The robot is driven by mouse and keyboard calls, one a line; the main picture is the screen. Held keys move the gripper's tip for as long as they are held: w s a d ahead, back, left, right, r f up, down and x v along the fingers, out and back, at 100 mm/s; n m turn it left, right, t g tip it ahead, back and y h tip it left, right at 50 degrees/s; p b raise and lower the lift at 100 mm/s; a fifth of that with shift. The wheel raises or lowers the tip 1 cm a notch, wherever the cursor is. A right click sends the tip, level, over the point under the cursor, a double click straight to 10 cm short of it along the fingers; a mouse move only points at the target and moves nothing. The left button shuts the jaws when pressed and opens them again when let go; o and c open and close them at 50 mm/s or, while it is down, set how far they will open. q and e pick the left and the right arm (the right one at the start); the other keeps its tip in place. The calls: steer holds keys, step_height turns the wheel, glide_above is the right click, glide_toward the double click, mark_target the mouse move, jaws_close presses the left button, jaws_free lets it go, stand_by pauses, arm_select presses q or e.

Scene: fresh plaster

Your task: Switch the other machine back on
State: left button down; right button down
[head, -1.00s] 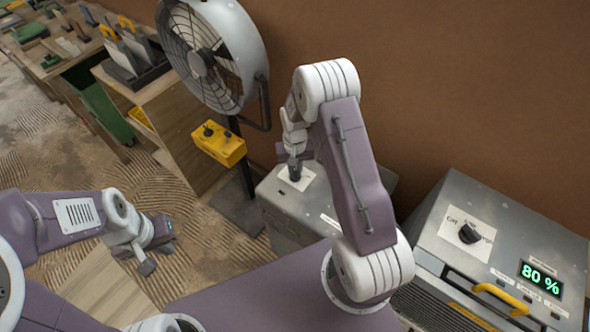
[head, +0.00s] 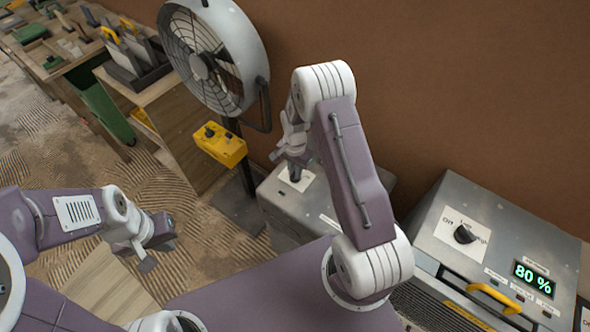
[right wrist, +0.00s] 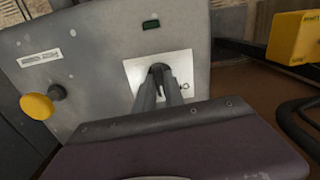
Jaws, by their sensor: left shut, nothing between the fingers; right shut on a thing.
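A low grey machine (head: 305,215) stands in the middle, below and right of the fan. Its dark knob (head: 295,178) sits on a white plate on top. My right gripper (head: 296,164) is shut on this knob; in the right wrist view both fingers (right wrist: 160,85) meet it on the plate and hide most of it. A second grey machine (head: 480,205) stands at the right. It has a black dial (head: 465,234) on a white label and a display (head: 535,278) lit green with "80 %". My left gripper (head: 156,242) is shut and empty over the floor at left.
A large fan (head: 210,60) stands against the brown wall, with a yellow box (head: 220,145) on its stand. A yellow handle (head: 495,297) is on the right machine's front. A yellow knob (right wrist: 38,106) shows in the right wrist view. Wooden benches with tools fill the upper left.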

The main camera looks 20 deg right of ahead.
steer(key=m, duration=0.4)
steer(key=shift+m+p, duration=0.3)
steer(key=shift+p, duration=0.1)
steer(key=shift+m, duration=2.5)
steer(key=shift+p, duration=0.3)
steer(key=c, duration=1.4)
jaws_free()
steer(key=shift+c, duration=0.2)
step_height(320, 180, up, 9)
